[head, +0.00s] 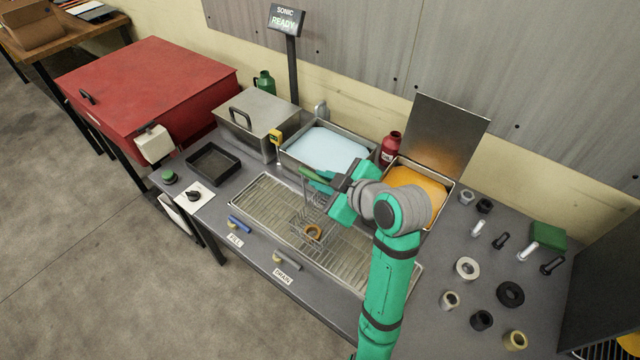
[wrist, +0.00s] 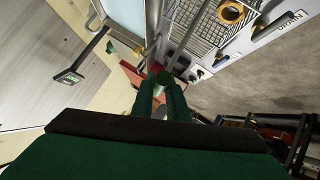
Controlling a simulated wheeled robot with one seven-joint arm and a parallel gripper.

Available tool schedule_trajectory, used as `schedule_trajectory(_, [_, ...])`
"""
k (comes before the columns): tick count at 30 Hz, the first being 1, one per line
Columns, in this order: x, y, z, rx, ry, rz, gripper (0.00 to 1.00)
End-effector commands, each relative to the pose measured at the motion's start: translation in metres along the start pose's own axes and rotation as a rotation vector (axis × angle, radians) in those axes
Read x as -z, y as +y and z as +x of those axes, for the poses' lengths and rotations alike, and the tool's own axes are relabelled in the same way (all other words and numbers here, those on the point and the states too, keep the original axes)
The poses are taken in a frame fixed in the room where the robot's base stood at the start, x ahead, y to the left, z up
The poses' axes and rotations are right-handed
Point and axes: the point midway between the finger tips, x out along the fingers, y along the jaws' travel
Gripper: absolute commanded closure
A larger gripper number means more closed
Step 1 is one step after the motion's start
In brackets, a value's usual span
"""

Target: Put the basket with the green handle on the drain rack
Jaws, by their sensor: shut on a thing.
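The wire basket (head: 303,212) with the green handle (head: 308,174) is over the drain rack (head: 262,205), roughly upright. A brass-coloured ring (head: 312,232) lies inside it. I cannot tell whether the basket's bottom touches the rack. My gripper (head: 324,182) is shut on the green handle. In the wrist view, the handle end (wrist: 166,78) shows between the fingers of my gripper (wrist: 160,92), and the basket wires (wrist: 200,28) with the ring (wrist: 231,12) show at the top.
Behind the rack are a pale blue bath (head: 328,148), an orange bath (head: 412,186) with its lid (head: 446,140) raised, and a lidded steel box (head: 258,122). A black tray (head: 212,160) stands at left. Several nuts, bolts and rings, including a black ring (head: 510,294), lie at right.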

Motion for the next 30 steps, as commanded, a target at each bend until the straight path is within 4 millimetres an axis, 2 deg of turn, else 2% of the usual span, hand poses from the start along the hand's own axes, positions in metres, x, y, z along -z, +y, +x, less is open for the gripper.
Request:
schedule_trajectory(5, [-0.008, -0.003, 0.008, 0.001, 0.000, 0.003, 1.00])
schedule_trajectory(10, [-0.027, -0.012, 0.019, -0.003, -0.002, 0.006, 1.00])
schedule_trajectory(17, [-0.032, -0.013, 0.022, -0.003, -0.004, 0.005, 1.00])
schedule_trajectory(18, [-0.033, -0.014, 0.022, -0.001, -0.006, 0.006, 0.84])
schedule_trajectory(20, [-0.033, -0.014, 0.022, -0.001, -0.006, 0.007, 0.70])
schedule_trajectory(30, [-0.033, -0.013, 0.019, -0.005, -0.005, 0.006, 0.68])
